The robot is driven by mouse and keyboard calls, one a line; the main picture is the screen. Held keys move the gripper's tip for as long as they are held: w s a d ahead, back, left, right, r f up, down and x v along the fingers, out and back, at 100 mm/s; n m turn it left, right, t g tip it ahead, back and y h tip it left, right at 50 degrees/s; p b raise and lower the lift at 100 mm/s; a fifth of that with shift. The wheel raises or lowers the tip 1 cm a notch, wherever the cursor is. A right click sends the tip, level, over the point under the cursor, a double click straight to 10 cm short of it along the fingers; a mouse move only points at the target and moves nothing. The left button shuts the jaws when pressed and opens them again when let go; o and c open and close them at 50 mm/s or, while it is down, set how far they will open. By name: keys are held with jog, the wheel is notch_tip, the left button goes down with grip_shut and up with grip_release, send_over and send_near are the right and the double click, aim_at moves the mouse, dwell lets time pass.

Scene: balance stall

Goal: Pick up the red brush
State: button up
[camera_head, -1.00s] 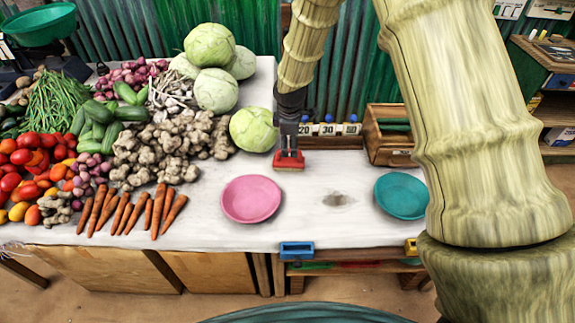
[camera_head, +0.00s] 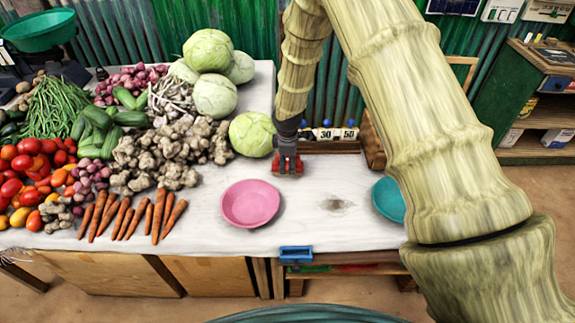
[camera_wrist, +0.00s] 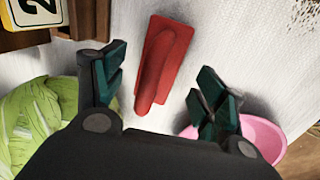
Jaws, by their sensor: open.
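The red brush (camera_wrist: 165,62) lies on the white cloth in the wrist view, with its long handle pointing down toward my gripper. My gripper (camera_wrist: 160,78) is open, and the handle lies between its two green-padded fingers with gaps on both sides. I cannot tell from this view how high the fingers are above the cloth. In the head view my gripper (camera_head: 287,150) is over the brush (camera_head: 277,166), which shows only as red bits around the fingers.
A cabbage (camera_head: 252,134) sits close left of my gripper, and a rack of number cards (camera_head: 325,140) stands behind it. A pink plate (camera_head: 250,204) lies in front. A teal plate (camera_head: 388,199) is partly behind my arm. Cloth between the plates is clear.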

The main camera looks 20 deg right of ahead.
jog(key=shift+w+f+p, duration=0.2)
jog(key=shift+f+p, duration=0.05)
jog(key=shift+f, duration=0.6)
jog(key=shift+w+f+p, duration=0.15)
jog(key=shift+f+p, duration=0.05)
jog(key=shift+f, duration=0.65)
jog(key=c, duration=1.1)
jog(key=shift+r, duration=0.1)
jog(key=shift+r+b, duration=1.35)
jog(key=shift+r, duration=3.6)
